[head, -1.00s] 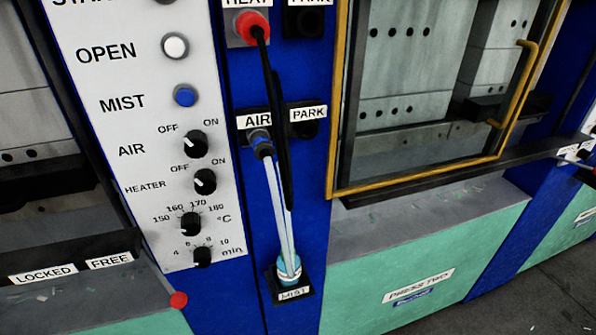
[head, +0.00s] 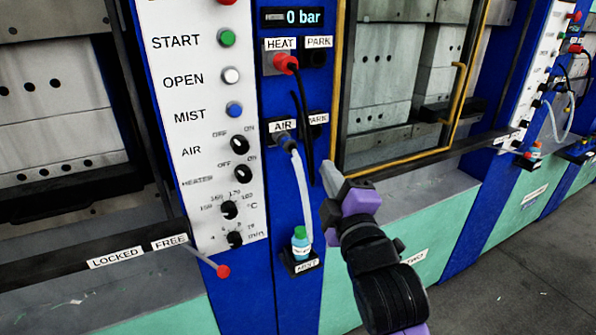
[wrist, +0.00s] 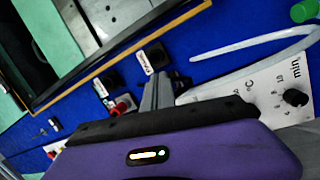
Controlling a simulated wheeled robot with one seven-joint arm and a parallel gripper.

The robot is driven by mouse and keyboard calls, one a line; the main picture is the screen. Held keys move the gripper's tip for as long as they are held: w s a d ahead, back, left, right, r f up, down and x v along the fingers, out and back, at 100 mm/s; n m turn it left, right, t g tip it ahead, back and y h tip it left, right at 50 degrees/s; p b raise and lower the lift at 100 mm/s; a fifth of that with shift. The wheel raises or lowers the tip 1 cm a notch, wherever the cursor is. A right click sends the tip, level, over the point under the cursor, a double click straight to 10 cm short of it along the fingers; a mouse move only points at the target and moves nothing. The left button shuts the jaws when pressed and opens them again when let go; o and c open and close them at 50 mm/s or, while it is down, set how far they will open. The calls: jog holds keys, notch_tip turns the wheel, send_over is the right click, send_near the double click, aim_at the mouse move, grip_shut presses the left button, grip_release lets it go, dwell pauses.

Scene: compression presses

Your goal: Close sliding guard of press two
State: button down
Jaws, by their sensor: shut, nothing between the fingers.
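The yellow-framed sliding guard (head: 398,160) stands in front of the press to the right of the central blue column. A yellow handle (head: 456,100) is on its right side. I cannot tell whether it is fully across the opening. The label on the green base below it, reading TWO (head: 414,257), is partly hidden by my arm. A yellow frame edge (wrist: 130,50) also crosses that view.
The white control panel (head: 200,120) and HEAT plug (head: 285,63) are left of my gripper. The air hose (head: 302,190) and mist bottle (head: 301,242) are close beside it. A red-knobbed lever (head: 222,271) sticks out at lower left.

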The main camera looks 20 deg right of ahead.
jog(key=w+d+f+n+g+p, duration=0.1)
jog(key=w+d+f, duration=0.1)
jog(key=w, duration=0.3)
jog(key=w+d+f+n+p, duration=0.2)
jog(key=w+d, duration=0.1)
jog(key=w, duration=0.2)
jog(key=shift+g, duration=0.4)
jog(key=shift+d, duration=0.1)
